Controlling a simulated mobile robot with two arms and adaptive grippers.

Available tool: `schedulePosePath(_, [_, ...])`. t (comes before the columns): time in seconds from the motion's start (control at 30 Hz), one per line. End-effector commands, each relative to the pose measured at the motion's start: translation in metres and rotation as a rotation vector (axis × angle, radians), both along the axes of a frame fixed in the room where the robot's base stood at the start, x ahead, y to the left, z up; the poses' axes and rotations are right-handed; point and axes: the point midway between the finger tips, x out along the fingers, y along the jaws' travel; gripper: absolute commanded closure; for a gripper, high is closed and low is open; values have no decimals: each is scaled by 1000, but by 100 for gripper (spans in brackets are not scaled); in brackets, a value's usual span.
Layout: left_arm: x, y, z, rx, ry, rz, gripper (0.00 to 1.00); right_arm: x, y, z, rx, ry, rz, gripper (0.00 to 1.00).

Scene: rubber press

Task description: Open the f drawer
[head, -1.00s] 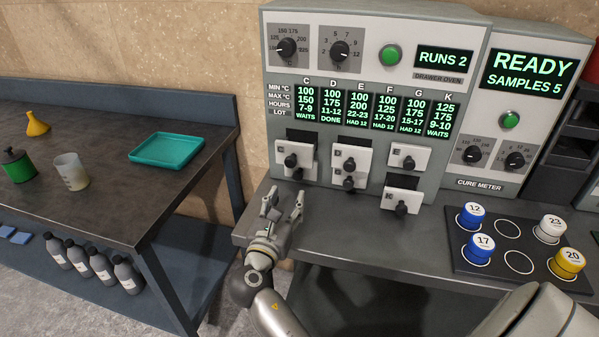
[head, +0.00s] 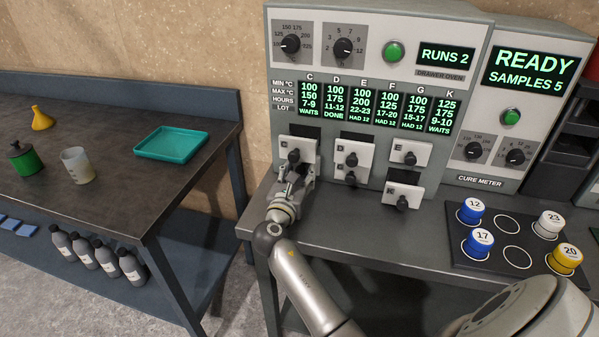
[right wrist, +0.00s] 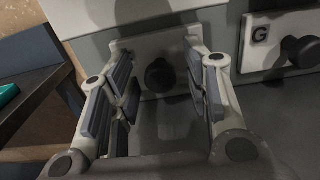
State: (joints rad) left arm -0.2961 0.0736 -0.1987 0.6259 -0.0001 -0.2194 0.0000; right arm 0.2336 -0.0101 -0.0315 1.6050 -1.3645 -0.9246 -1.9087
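The drawer oven (head: 375,60) has white drawer fronts with dark knobs. My right gripper (head: 290,180) is at the lower-left front, below the C drawer (head: 297,150), and covers most of it. In the right wrist view, my open right gripper (right wrist: 160,95) has a finger on each side of a pale drawer front (right wrist: 142,53) with a dark knob (right wrist: 160,75). No letter can be read on this front; it is left of the G drawer (right wrist: 262,50). The knob is between the fingers, with visible gaps on both sides. My left gripper is not in view.
The D drawer (head: 365,153) and E drawer (head: 423,154) are to the right. The K drawer (head: 391,191) sits lower, with a dark gap above it. A tray (head: 495,262) with numbered jars is on the right. A side table (head: 110,190) stands left.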

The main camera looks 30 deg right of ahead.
Motion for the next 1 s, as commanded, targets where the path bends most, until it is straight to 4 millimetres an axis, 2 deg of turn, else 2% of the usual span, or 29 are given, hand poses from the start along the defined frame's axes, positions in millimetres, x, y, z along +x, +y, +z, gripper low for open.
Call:
schedulePosePath(0.03, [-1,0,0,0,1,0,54,0,0,0,0,0,0,66])
schedulePosePath(0.3, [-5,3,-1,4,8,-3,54,0,0,0,0,0,0,100])
schedulePosePath(0.57, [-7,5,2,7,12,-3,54,-2,3,1,0,1,1,100])
schedulePosePath(0.8, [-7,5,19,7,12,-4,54,-24,30,2,0,4,3,100])
schedulePosePath(1.0, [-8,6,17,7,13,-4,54,-28,32,0,0,0,-1,100])
